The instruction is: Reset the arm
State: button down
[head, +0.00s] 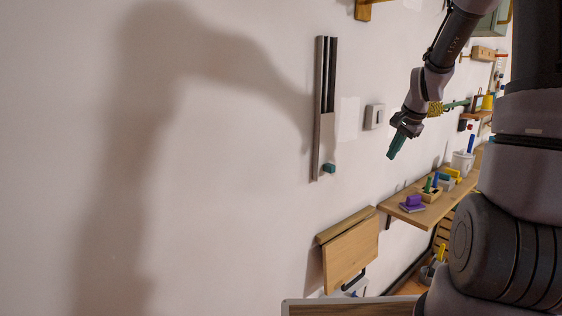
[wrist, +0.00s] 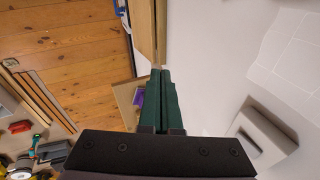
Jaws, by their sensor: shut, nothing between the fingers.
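My gripper (head: 397,146) is raised in the air in front of the white wall, right of centre in the head view. Its green fingers point down and a little left. In the wrist view the two green fingers (wrist: 161,72) lie side by side and closed, with nothing held between them. My arm reaches down to it from the upper right in the head view.
A wooden shelf (head: 433,208) with a purple block (head: 412,202) and other coloured items is below right. A folded wooden panel (head: 350,255) hangs lower. A metal rail (head: 319,150) and a switch (head: 374,117) are on the wall. The left wall is bare.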

jog(key=s+a+r+n+t, duration=0.1)
jog(key=s+a+r+n, duration=0.4)
jog(key=s+r, duration=0.65)
jog(key=s+a+r+n, duration=0.1)
jog(key=s+a+r, duration=0.1)
jog(key=s, duration=0.5)
jog(key=s+a+r+n+t, duration=0.1)
jog(key=s+a+r, duration=0.1)
jog(key=s+r, duration=0.2)
jog(key=s, duration=0.3)
jog(key=shift+s+a+r+n+t+y, duration=0.2)
jog(key=shift+a+n+t+y, duration=0.05)
jog(key=shift+n+t+y, duration=0.05)
